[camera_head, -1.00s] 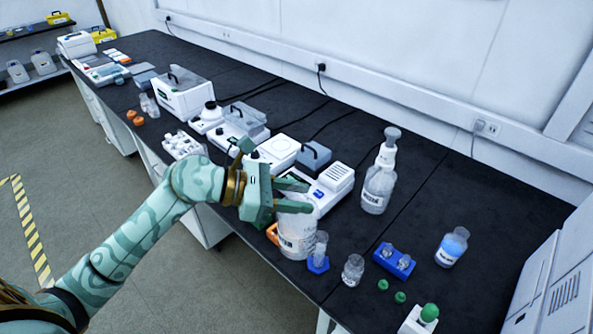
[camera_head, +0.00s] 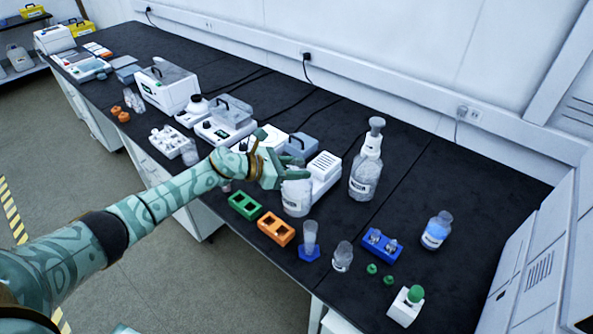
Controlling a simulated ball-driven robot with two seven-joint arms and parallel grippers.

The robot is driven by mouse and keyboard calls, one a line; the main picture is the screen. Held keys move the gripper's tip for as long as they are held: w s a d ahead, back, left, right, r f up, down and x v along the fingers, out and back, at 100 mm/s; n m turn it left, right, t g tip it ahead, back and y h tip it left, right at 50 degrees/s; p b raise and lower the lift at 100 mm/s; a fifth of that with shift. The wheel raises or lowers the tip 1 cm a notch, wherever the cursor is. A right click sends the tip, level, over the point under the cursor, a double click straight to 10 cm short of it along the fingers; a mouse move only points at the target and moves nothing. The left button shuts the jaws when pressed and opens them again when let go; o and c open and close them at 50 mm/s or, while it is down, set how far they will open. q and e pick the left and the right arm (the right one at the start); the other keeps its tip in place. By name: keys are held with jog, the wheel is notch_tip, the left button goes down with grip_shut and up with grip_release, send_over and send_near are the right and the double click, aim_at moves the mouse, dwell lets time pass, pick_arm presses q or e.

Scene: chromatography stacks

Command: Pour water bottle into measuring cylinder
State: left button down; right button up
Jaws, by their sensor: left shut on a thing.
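My left gripper (camera_head: 283,174) is shut on the water bottle (camera_head: 297,197), a clear bottle with a white label. The bottle is upright; I cannot tell whether its base touches the bench. Its top is partly hidden by the gripper fingers. The measuring cylinder (camera_head: 310,236) is a clear, narrow tube on a blue six-sided foot. It stands upright on the black bench, in front of the bottle and slightly right, apart from it. I cannot make out a liquid level in it. My right gripper is not in view.
Green (camera_head: 245,205) and orange (camera_head: 276,229) racks lie left of the cylinder; a small clear beaker (camera_head: 342,257) stands right of it. A wash bottle (camera_head: 367,170), a blue rack (camera_head: 381,245) and a blue-liquid bottle (camera_head: 437,230) stand further right. White instruments (camera_head: 322,170) are behind the held bottle.

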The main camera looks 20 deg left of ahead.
aim_at(303, 194)
pick_arm(q)
jog(key=shift+s+d+f+m+t+y, duration=0.15)
jog(key=shift+s+d+f+m, duration=0.1)
jog(key=shift+f, duration=0.3)
jog(key=shift+s+d+f+m+t+y, duration=0.1)
jog(key=shift+s+d+f+m, duration=0.15)
jog(key=shift+f, duration=0.35)
jog(key=shift+s+d+f+m+t+y, duration=0.2)
jog(key=shift+d+f+m, duration=0.1)
jog(key=shift+f, duration=0.25)
jog(key=shift+s+d+f+m+t+y+p, duration=0.25)
jog(key=shift+s+d+f+m+p, duration=0.15)
jog(key=shift+s+d+f+m, duration=0.25)
jog(key=shift+a, duration=0.1)
jog(key=shift+s, duration=0.1)
jog(key=shift+s+f, duration=0.1)
jog(key=shift+f, duration=0.05)
jog(key=shift+s+m, duration=0.15)
jog(key=shift+m, duration=0.1)
jog(key=shift+d+f, duration=0.1)
jog(key=shift+d, duration=0.1)
